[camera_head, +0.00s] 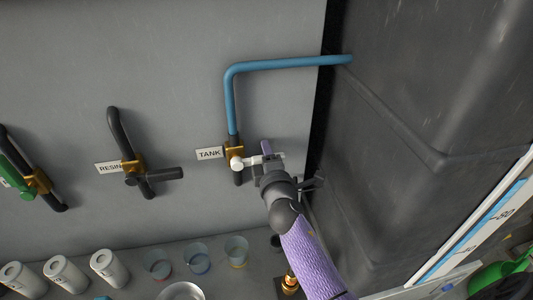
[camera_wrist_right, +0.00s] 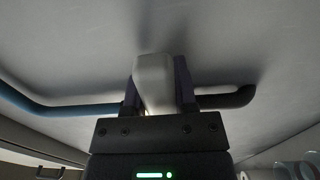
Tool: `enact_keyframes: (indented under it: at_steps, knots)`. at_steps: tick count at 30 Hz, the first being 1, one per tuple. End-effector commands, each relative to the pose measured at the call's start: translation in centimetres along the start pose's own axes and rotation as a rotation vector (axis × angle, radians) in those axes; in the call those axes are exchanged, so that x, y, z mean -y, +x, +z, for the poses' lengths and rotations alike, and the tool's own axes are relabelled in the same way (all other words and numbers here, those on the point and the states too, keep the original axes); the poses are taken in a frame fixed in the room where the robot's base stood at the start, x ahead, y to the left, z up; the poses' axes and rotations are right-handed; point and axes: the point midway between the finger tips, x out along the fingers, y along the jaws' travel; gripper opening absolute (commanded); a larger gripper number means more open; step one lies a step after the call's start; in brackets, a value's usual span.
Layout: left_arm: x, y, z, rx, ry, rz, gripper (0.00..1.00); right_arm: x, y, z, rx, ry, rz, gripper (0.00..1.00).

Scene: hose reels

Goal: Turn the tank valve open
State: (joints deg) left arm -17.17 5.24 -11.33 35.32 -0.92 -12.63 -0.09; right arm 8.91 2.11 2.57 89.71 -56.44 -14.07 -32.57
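The tank valve (camera_head: 236,151) has a brass body on a blue pipe (camera_head: 231,95), beside a white label reading TANK (camera_head: 209,153). Its white handle (camera_head: 244,162) points right, roughly across the pipe. My right gripper (camera_head: 271,160) is at the handle's outer end, coming from below right. In the right wrist view the white handle (camera_wrist_right: 155,82) fills the gap between the two dark fingers of my right gripper (camera_wrist_right: 158,90), and they appear shut on it. The handle's tip is partly hidden by the gripper. My left gripper is not in view.
The resin valve (camera_head: 133,166) with a black handle and a green-handled valve (camera_head: 15,175) are further left on the grey wall. A large dark tank (camera_head: 430,110) stands close on the right. White canisters (camera_head: 65,273) and small clear cups (camera_head: 196,258) stand below.

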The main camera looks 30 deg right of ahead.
Motion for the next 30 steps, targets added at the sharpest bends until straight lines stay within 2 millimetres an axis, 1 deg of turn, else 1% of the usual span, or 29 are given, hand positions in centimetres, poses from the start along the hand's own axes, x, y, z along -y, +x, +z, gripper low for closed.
enact_keyframes:
  at_steps: [1, 2, 3, 4, 30]
  knots:
    - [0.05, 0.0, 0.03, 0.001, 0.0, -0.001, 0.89, 0.01, -0.01, 0.0, 0.0, 0.0, 0.0, 0.2]
    - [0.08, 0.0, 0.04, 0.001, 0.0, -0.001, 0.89, 0.01, -0.01, 0.0, 0.0, 0.0, 0.0, 0.13]
    - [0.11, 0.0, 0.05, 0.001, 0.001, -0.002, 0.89, 0.02, -0.01, -0.01, 0.0, 0.0, 0.0, 0.05]
    - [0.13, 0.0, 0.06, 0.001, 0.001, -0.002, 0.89, 0.02, -0.02, -0.01, 0.0, 0.0, 0.0, 0.0]
    - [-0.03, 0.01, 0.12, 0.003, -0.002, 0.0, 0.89, 0.07, -0.04, -0.01, 0.0, 0.0, -0.002, 0.0]
